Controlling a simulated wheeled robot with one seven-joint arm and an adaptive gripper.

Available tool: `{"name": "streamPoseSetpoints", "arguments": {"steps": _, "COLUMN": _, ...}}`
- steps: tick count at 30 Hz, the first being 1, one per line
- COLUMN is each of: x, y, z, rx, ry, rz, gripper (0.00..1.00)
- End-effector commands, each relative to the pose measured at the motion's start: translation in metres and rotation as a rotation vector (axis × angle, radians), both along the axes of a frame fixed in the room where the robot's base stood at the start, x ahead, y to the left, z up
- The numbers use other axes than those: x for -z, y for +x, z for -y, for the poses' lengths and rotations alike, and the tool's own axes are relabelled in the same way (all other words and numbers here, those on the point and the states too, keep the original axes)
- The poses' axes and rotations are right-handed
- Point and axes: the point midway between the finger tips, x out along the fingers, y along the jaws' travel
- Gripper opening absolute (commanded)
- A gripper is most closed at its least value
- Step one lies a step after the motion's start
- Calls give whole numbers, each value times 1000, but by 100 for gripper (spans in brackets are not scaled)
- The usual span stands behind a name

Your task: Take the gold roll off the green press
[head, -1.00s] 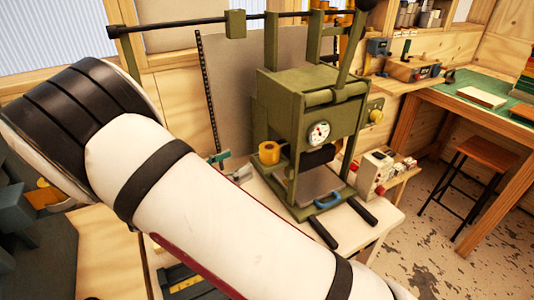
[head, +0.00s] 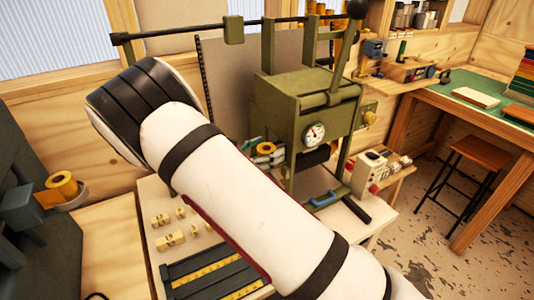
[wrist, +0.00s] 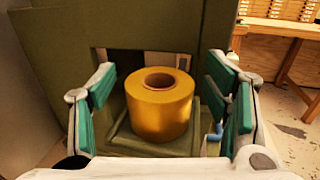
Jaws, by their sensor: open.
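The gold roll (wrist: 158,112) stands upright on a ledge of the green press (wrist: 50,55), its hollow core facing up. In the head view, part of the roll (head: 266,148) shows at the left side of the press (head: 285,98). My gripper (wrist: 160,92) is open, with one teal-padded finger on each side of the roll and a visible gap to each. In the head view my arm hides most of my gripper and the lower left of the press.
Another gold roll (head: 62,184) sits at the far left. Small yellow pieces (head: 168,232) and a dark slotted tray (head: 215,275) lie on the pale bench. A blue handle (head: 325,198) is at the press's front. A stool (head: 487,152) stands right.

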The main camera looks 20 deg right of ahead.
Motion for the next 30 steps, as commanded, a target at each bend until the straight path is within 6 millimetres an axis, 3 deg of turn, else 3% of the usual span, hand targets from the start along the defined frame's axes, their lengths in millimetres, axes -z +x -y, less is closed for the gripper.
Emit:
{"name": "streamPoseSetpoints", "arguments": {"steps": 5, "x": 0, "y": 1, "z": 0, "rx": -1, "ry": 0, "rz": 1, "gripper": 70}}
{"name": "streamPoseSetpoints", "arguments": {"steps": 12, "x": 0, "y": 0, "z": 0, "rx": -1, "ry": 0, "rz": 1, "gripper": 18}}
{"name": "streamPoseSetpoints", "arguments": {"steps": 13, "x": 0, "y": 0, "z": 0, "rx": -1, "ry": 0, "rz": 1, "gripper": 15}}
{"name": "streamPoseSetpoints", "arguments": {"steps": 23, "x": -2, "y": 1, "z": 0, "rx": -1, "ry": -1, "rz": 1, "gripper": 15}}
{"name": "streamPoseSetpoints", "arguments": {"steps": 30, "x": -18, "y": 1, "z": -1, "rx": -1, "ry": 2, "rz": 5, "gripper": 15}}
